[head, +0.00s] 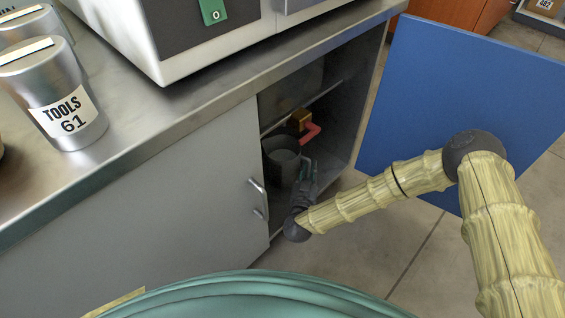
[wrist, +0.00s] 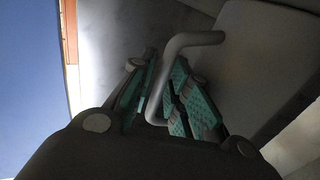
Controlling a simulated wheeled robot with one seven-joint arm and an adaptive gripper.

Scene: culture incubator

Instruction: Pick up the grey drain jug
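The grey drain jug (head: 281,162) stands upright inside the open cabinet under the counter, on its floor. My gripper (head: 308,172) reaches in at its right side, low in the opening. In the wrist view the jug's pale body (wrist: 262,70) fills the upper right, and its bent handle (wrist: 178,50) runs down between my green-padded fingers (wrist: 160,95). The fingers are drawn in close on both sides of the handle and look shut on it. The handle's lower end is partly hidden by the fingers.
A brass valve (head: 299,119) with a red lever (head: 312,132) is just above and behind the jug. The blue door (head: 455,95) stands open to the right. A grey door (head: 150,195) with bar handles is left of the opening. The counter edge (head: 215,105) overhangs above.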

